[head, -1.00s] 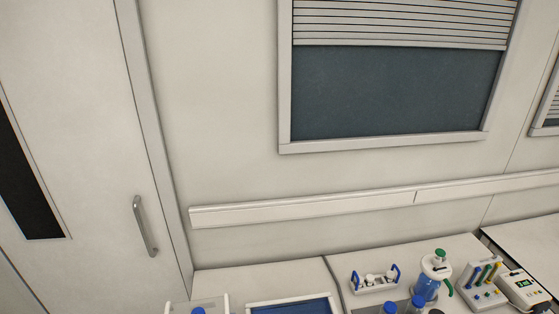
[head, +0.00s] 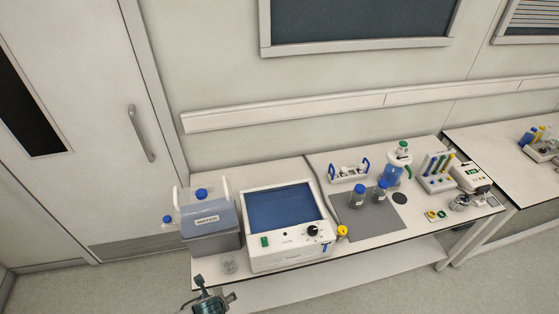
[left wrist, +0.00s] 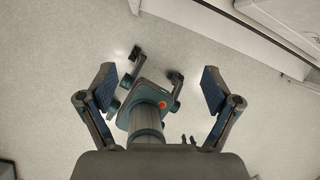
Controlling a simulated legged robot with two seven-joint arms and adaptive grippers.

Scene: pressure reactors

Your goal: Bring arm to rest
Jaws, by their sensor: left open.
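My left gripper (left wrist: 158,92) is open and empty in the left wrist view, its two padded fingers spread wide apart. Beyond them this view shows the pale floor and parts of my own base. In the head view a dark teal part of my arm (head: 208,298) shows at the bottom edge, in front of the bench. My right gripper is in neither view.
A white lab bench (head: 400,245) runs along the wall.

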